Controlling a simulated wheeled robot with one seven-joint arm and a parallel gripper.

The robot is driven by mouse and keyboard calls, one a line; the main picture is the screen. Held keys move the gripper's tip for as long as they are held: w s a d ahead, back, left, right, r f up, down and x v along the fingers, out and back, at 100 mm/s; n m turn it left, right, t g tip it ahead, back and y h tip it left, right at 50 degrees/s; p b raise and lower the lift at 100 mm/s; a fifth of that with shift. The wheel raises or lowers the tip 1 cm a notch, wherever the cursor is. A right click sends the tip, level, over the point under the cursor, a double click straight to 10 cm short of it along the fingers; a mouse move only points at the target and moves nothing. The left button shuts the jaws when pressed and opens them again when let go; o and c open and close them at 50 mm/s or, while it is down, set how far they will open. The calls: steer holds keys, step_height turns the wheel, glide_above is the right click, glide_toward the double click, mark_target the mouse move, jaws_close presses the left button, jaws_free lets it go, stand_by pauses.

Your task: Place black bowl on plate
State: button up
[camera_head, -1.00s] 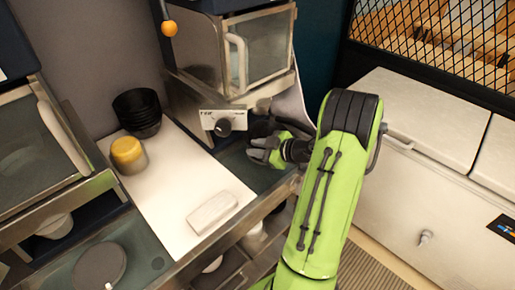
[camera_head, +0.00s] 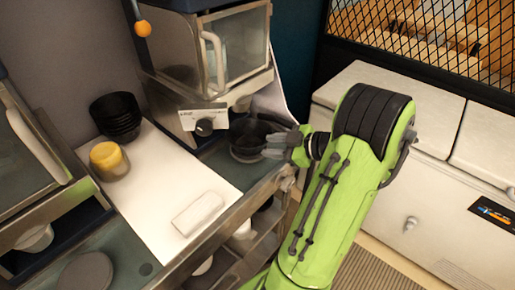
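A single black bowl (camera_head: 250,132) is on the counter below the right side of the oven-like appliance. A grey round rim, which looks like a plate (camera_head: 243,157), shows directly beneath it; the bowl appears to rest on it, though the contact is partly hidden. My gripper (camera_head: 276,146) is at the bowl's right side, with its grey fingers close to the bowl's edge. Whether the fingers touch or pinch the rim is too small to tell. A stack of black bowls (camera_head: 116,117) stands at the back left of the counter.
A yellow-topped jar (camera_head: 109,160) stands on the white board (camera_head: 160,180), with a white block (camera_head: 198,213) near its front edge. The appliance (camera_head: 205,60) with its knob rises behind the bowl. Open shelves lie under the counter edge.

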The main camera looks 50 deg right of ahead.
steer(key=w+a+r+m+g, duration=0.1)
steer(key=w+a+r+g, duration=0.15)
steer(key=a, duration=0.75)
steer(key=w+a+r+g, duration=0.1)
steer(key=a+g, duration=0.3)
steer(key=a, duration=0.7)
steer(key=s+a+r+m+h, duration=0.1)
steer(key=s+a+m, duration=0.2)
steer(key=s, duration=0.3)
steer(key=s+a+r+m+h, duration=0.1)
steer(key=s+a+m+h, duration=0.1)
steer(key=s, duration=0.4)
steer(key=shift+s+a+m, duration=0.4)
steer(key=shift+a+m, duration=0.3)
steer(key=shift+a, duration=0.05)
steer(key=shift+r+g, duration=0.1)
steer(key=shift+g, duration=0.15)
steer(key=shift+c, duration=0.5)
